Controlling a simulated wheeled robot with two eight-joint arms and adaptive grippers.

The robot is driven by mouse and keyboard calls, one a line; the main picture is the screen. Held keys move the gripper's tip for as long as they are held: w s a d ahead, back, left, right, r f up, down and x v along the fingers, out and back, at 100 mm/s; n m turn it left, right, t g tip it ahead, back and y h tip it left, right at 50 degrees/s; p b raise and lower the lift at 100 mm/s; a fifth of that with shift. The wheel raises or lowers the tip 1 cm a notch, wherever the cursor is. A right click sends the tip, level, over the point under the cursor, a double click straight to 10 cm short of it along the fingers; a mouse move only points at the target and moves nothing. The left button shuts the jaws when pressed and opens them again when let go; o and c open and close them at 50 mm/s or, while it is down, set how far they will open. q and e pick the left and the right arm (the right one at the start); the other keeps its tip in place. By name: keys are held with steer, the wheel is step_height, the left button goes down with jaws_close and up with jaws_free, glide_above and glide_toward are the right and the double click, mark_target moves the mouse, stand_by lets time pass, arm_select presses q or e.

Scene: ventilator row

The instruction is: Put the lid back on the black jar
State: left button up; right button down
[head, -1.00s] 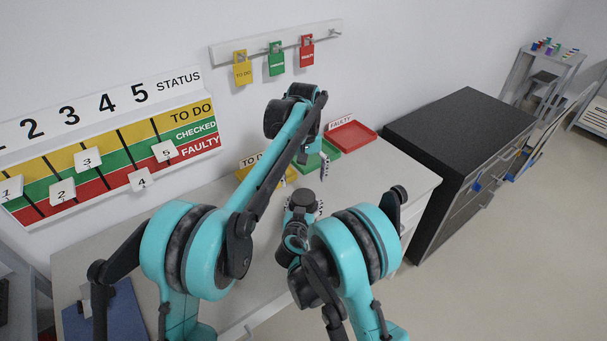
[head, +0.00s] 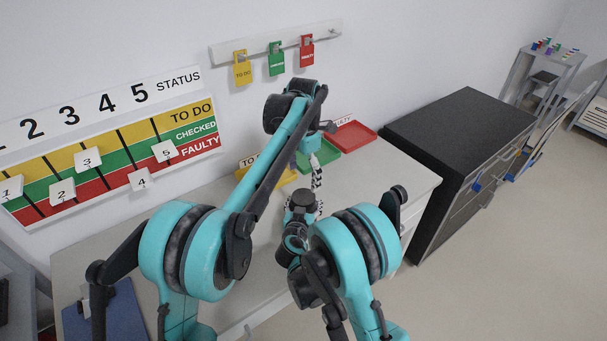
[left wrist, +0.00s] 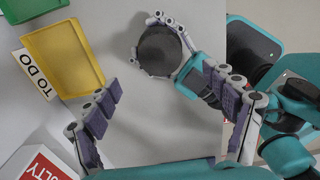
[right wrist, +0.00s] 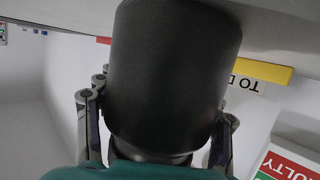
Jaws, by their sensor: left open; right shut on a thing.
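The black jar (right wrist: 175,75) fills the middle of the right wrist view. My right gripper (right wrist: 157,110) is shut on it, one finger on each side. In the left wrist view the jar shows as a dark round top (left wrist: 160,52), with the right gripper's fingers curled around it. I cannot tell a separate lid in any view. My left gripper (left wrist: 158,85) is open, its two fingers wide apart, with the jar beyond and between the fingertips.
A yellow TO DO tray (left wrist: 62,60), a green tray (head: 318,164) and a red tray (head: 352,137) line the table's back. A status board (head: 110,150) and hanging padlocks (head: 276,60) are on the wall. A dark cabinet (head: 460,120) stands at right.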

mark_target(303, 197)
stand_by(0.3)
arm_select(q)
steer(key=shift+f, duration=4)
steer(key=c, duration=1.2)
steer(key=shift+m, duration=1.6)
steer(key=shift+c, duration=0.2)
steer(key=o, duration=1.3)
